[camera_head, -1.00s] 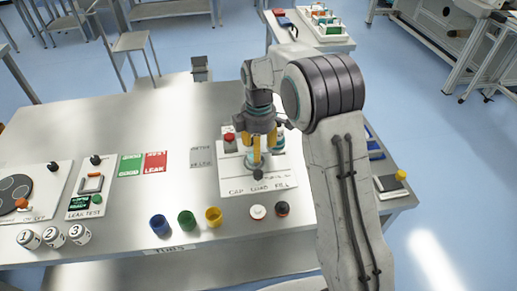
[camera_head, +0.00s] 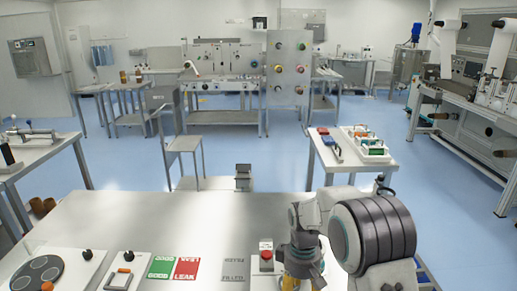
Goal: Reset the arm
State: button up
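My arm (camera_head: 372,232) is in the lower right of the head view, bent over the steel worktable (camera_head: 140,215). My gripper (camera_head: 302,284) points down at the bottom edge, just right of the red button (camera_head: 266,252) on its grey box. The tops of the yellow fingers show, but the fingertips are cut off by the frame. Whether they are open or hold anything is hidden.
Green and red cards (camera_head: 174,268) and a panel with a dark disc (camera_head: 37,274) lie on the table's left. A grey block (camera_head: 243,178) stands at its back edge. Blue floor between is clear.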

jog(key=s+d+r+m+t, duration=0.2)
jog(key=s+r, duration=0.5)
jog(key=s, duration=0.5)
jog(key=s+d+r+m+t, duration=0.3)
jog(key=s+r, duration=0.4)
jog(key=s, duration=0.4)
jog(key=shift+s+d+r+m, duration=0.4)
jog(key=shift+d+m, duration=0.4)
jog(key=shift+d, duration=0.15)
